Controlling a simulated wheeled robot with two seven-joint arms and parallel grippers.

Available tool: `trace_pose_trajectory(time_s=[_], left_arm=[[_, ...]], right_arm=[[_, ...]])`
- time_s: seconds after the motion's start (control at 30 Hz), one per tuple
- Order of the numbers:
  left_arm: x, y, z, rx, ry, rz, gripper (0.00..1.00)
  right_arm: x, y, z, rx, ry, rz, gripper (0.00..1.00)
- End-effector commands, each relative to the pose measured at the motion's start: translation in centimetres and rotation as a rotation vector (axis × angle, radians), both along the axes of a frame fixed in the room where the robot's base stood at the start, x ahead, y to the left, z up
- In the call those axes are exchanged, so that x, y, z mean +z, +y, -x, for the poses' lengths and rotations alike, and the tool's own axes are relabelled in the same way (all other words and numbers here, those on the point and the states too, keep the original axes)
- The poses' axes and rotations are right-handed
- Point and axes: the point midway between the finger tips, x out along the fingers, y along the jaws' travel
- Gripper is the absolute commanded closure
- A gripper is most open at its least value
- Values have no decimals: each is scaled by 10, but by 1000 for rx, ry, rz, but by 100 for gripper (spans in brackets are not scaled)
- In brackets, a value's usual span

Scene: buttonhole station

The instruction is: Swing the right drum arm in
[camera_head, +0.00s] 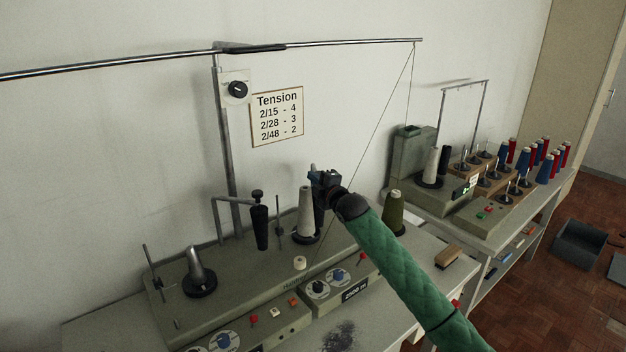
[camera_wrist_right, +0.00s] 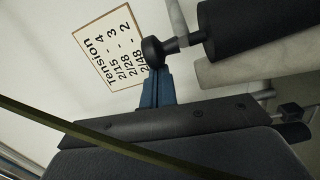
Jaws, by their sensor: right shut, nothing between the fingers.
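A black drum (camera_head: 259,228) with a round knob (camera_head: 257,195) on top hangs from a grey bent arm over the grey winding machine (camera_head: 230,292). In the wrist view the knob (camera_wrist_right: 153,52) and drum (camera_wrist_right: 250,25) are close up. My right gripper (camera_head: 314,169) is shut and empty, in front of the top of a pale yarn cone (camera_head: 305,208). In the wrist view its blue fingers (camera_wrist_right: 156,85) end right by the knob; I cannot tell if they touch. It partly hides the cone. My left gripper is out of view.
A thin thread (camera_head: 381,113) runs down from the overhead rod (camera_head: 350,41) behind my right arm. An olive cone (camera_head: 393,212) stands right of the gripper. A second machine with several coloured spools is at the right. The tension sign (camera_head: 277,116) hangs on the wall.

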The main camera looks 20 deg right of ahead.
Motion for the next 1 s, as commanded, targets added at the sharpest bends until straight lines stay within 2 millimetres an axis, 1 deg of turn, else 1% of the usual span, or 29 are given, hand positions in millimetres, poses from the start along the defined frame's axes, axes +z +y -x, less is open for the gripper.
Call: trace_pose_trajectory(time_s=[0.13, 0.23, 0.4, 0.6, 0.8, 1.0], left_arm=[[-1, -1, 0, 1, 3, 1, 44], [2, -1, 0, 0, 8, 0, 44], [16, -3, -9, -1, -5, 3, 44], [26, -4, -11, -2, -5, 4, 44], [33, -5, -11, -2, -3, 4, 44], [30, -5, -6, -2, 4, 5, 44]], right_arm=[[0, -6, 1, 0, -1, 3, 100], [-1, -15, 3, -1, 0, 5, 100], [-1, -32, 6, -1, 0, 5, 100], [-1, -52, 6, -1, 0, 4, 100], [-1, -60, 7, 0, 0, 1, 100], [0, -60, 6, 0, 0, 0, 100]])
